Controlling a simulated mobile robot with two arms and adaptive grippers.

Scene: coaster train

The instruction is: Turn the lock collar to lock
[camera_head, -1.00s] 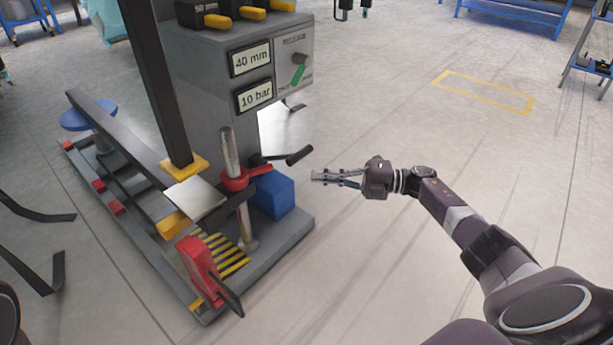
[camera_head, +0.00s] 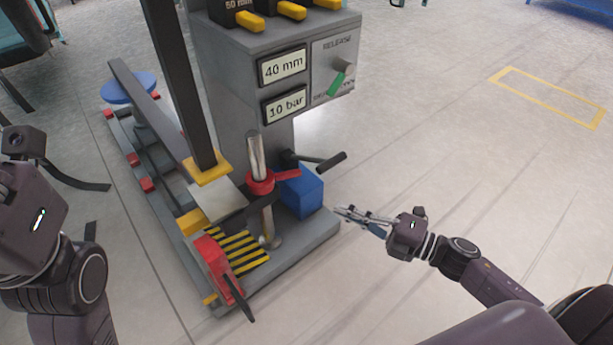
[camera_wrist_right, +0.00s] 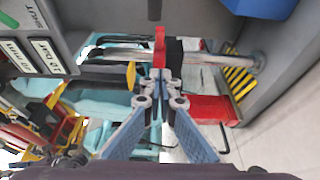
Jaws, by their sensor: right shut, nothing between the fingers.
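The lock collar (camera_head: 261,184) is a red ring with a red lever, around an upright metal post (camera_head: 255,155) on the grey machine. In the right wrist view its red lever (camera_wrist_right: 160,47) stands just beyond my fingertips. My right gripper (camera_head: 341,211) is to the right of the collar, past the blue block, and apart from it. Its fingers are shut and empty, pointing toward the machine; they also show shut in the right wrist view (camera_wrist_right: 160,76). My left arm shows at the left edge, but its gripper fingers are out of view.
A black handle (camera_head: 322,164) sticks out right of the post, above a blue block (camera_head: 302,193). A red pedal-like part (camera_head: 213,262) stands in front, beside a yellow-black striped plate (camera_head: 238,248). The floor right of the machine is clear.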

